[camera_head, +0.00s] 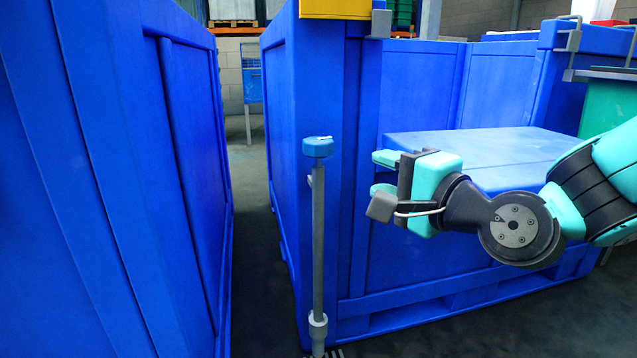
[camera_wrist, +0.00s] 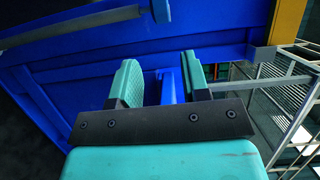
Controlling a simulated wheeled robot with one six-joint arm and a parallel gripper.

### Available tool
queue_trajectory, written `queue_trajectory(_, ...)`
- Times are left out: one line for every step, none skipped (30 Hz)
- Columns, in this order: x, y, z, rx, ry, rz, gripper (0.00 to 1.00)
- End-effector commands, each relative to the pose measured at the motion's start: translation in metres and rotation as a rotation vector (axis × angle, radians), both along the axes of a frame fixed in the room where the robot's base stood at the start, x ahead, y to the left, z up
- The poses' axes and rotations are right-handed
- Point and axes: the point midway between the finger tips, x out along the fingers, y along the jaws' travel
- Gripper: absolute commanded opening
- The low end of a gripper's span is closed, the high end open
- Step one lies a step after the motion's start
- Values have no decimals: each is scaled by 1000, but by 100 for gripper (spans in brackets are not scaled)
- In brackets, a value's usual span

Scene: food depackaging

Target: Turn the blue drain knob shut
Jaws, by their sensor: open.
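The blue drain knob (camera_head: 318,147) sits on top of an upright grey pipe (camera_head: 318,240) that stands in front of the blue bin's corner. In the wrist view the knob (camera_wrist: 160,11) shows at the top edge, with the pipe (camera_wrist: 75,26) running left from it. My gripper (camera_head: 378,174) is open and empty, to the right of the knob and apart from it. In the wrist view its two teal fingers (camera_wrist: 163,76) stand apart, with only blue bin wall seen between them. The angle of the knob is hard to tell.
A blue bin (camera_head: 440,290) stands right behind the pipe and under my arm. Another large blue bin (camera_head: 110,180) fills the left, with a narrow floor gap (camera_head: 250,200) between them. A yellow panel (camera_head: 335,8) is above the knob. A grey wire frame (camera_wrist: 290,105) is at right.

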Motion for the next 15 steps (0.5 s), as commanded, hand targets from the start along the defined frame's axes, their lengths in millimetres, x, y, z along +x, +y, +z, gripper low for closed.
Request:
queue_trajectory(2,0,-5,12,-1,-5,42)
queue_trajectory(3,1,-5,17,-3,-6,42)
queue_trajectory(5,2,-4,19,-4,-7,42)
queue_trajectory(7,3,-4,19,-4,-8,42)
queue_trajectory(9,5,-3,20,-4,-7,42)
queue_trajectory(14,8,-3,19,-4,-6,42)
queue_trajectory(17,12,-3,20,-3,-5,42)
queue_trajectory(22,15,-2,19,-5,-6,42)
queue_trajectory(28,20,-3,19,-5,-5,42)
queue_trajectory(33,24,-4,19,-5,-4,42)
queue_trajectory(39,28,-4,19,-5,-4,42)
queue_trajectory(46,34,-4,19,-5,-4,42)
queue_trajectory(52,38,-4,19,-6,-5,42)
queue_trajectory(58,41,-6,18,-6,-5,42)
queue_trajectory(65,47,-6,19,-6,-5,42)
